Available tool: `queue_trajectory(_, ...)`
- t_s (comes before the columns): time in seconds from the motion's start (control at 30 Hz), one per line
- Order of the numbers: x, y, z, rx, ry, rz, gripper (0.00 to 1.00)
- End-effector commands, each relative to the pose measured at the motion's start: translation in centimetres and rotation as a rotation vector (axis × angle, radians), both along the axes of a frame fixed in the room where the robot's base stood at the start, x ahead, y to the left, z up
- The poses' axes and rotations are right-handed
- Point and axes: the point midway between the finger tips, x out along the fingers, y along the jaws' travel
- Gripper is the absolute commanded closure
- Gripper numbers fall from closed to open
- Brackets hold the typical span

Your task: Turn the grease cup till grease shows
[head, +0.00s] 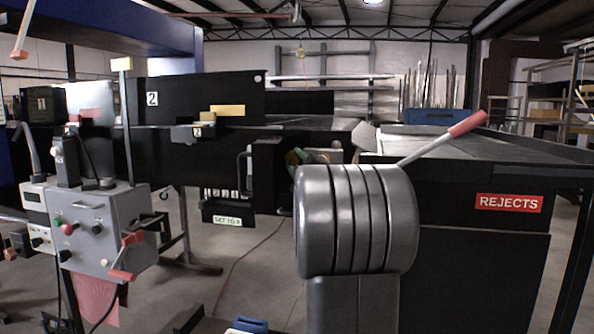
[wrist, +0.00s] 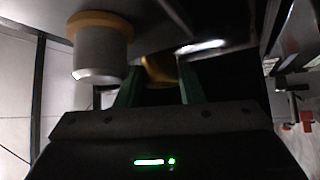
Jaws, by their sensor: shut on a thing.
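In the wrist view my gripper (wrist: 158,84) has two green fingers closed around a small brass-yellow part (wrist: 158,67), which looks like the grease cup. Its top runs up into shadow under a dark housing, and I cannot see any grease. In the head view the large grey joint of my arm blocks most of that spot. Only a bit of green (head: 295,157) shows at its left edge, beside the black machine frame. The grease cup itself cannot be made out in the head view.
A pale cylinder with an orange collar (wrist: 100,48) hangs close left of my fingers. A grey control box (head: 95,235) with a red crank (head: 125,258) stands at left. The black REJECTS bin (head: 480,250) is at right. A numbered counter (head: 222,205) hangs below the conveyor.

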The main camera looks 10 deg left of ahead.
Motion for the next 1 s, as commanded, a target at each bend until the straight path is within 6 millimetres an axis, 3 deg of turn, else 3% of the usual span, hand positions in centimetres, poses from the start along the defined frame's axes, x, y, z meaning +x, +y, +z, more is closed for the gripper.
queue_trajectory(0.4, 0.0, 0.0, -0.2, 0.005, 0.004, -0.001, 0.88)
queue_trajectory(0.43, 0.0, 0.0, -0.2, 0.005, 0.004, -0.001, 0.62)
queue_trajectory(0.53, 0.0, 0.0, -0.2, 0.004, 0.003, 0.000, 0.44)
queue_trajectory(0.83, -0.1, -0.1, -0.1, 0.005, 0.001, -0.001, 0.44)
queue_trajectory(1.0, -1.2, -1.1, -0.6, 0.004, 0.003, -0.003, 0.44)
